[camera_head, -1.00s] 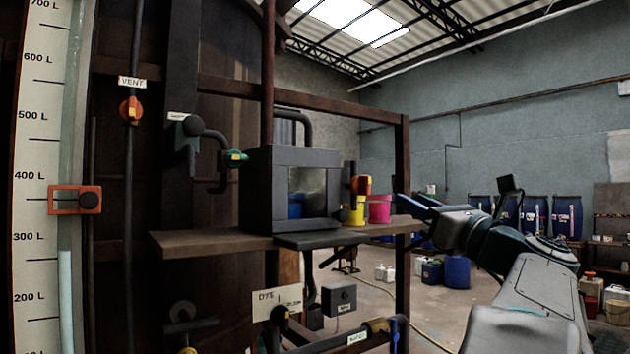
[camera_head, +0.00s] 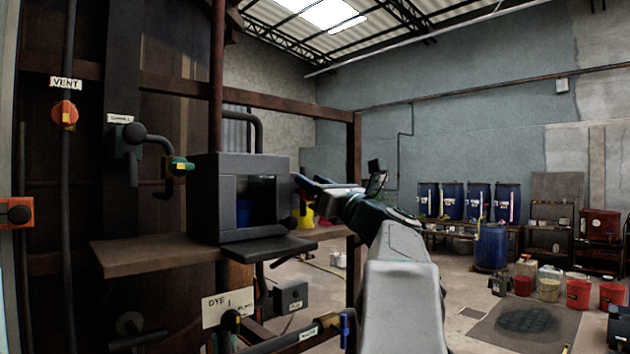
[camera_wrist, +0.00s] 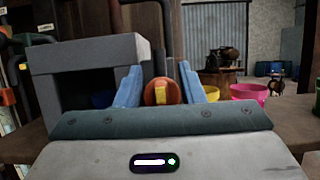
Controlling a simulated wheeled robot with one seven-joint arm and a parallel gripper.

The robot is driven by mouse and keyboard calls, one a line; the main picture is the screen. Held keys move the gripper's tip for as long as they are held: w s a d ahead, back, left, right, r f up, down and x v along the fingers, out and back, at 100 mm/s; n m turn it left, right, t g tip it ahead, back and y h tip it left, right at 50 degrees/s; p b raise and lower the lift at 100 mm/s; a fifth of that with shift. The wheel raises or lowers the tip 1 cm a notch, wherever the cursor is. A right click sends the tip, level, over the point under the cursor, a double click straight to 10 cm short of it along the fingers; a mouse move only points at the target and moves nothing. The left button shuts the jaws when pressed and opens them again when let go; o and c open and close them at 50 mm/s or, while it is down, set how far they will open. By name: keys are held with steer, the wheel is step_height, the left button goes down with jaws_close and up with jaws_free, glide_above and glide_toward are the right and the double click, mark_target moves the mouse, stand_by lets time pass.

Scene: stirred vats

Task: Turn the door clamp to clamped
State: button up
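The door clamp seems to be the round orange knob with a yellow mark (camera_wrist: 162,92), seen in the wrist view just right of the open-fronted grey box (camera_wrist: 45,64). My gripper (camera_wrist: 160,88) is open, with one blue finger on each side of the knob. I cannot tell whether the fingers touch it. In the head view, my gripper (camera_head: 305,185) is at the right edge of the grey box (camera_head: 205,200), and I cannot make out the orange knob there. The yellow mark looks roughly upright in the wrist view.
The box stands on a brown shelf (camera_head: 130,255). A yellow tub (camera_head: 305,216) and a pink tub (camera_wrist: 249,93) are behind the gripper. Rusty frame posts (camera_head: 354,150) stand close by.

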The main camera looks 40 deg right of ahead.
jaws_close()
steer(key=shift+f+n, duration=0.2)
steer(key=shift+n, duration=0.2)
steer(key=shift+a+f+n+y+b, duration=0.1)
steer(key=shift+f+n+y+b, duration=0.1)
steer(key=shift+n+y+b, duration=0.9)
steer(key=n, duration=0.1)
steer(key=n+g+y, duration=0.1)
steer(key=n, duration=0.1)
steer(key=n+b, duration=0.1)
steer(key=n, duration=0.1)
steer(key=shift+a+g+y, duration=0.25)
steer(key=shift+g+y, duration=0.05)
steer(key=shift+y, duration=0.1)
steer(key=n+g+y, duration=0.1)
steer(key=n, duration=0.4)
steer(key=n+g+y, duration=0.1)
steer(key=n, duration=0.2)
steer(key=shift+a+f+g+y, duration=0.25)
steer(key=shift+a+g+y, duration=0.05)
steer(key=shift+a, duration=0.05)
steer(key=n, duration=0.2)
steer(key=n+g+p, duration=0.1)
steer(key=n, duration=0.1)
steer(key=n+g, duration=0.1)
steer(key=n, duration=0.1)
steer(key=shift+s+a+f, duration=0.1)
steer(key=shift+a+f, duration=0.05)
steer(key=shift+f, duration=0.2)
steer(key=shift+n+g+p, duration=0.3)
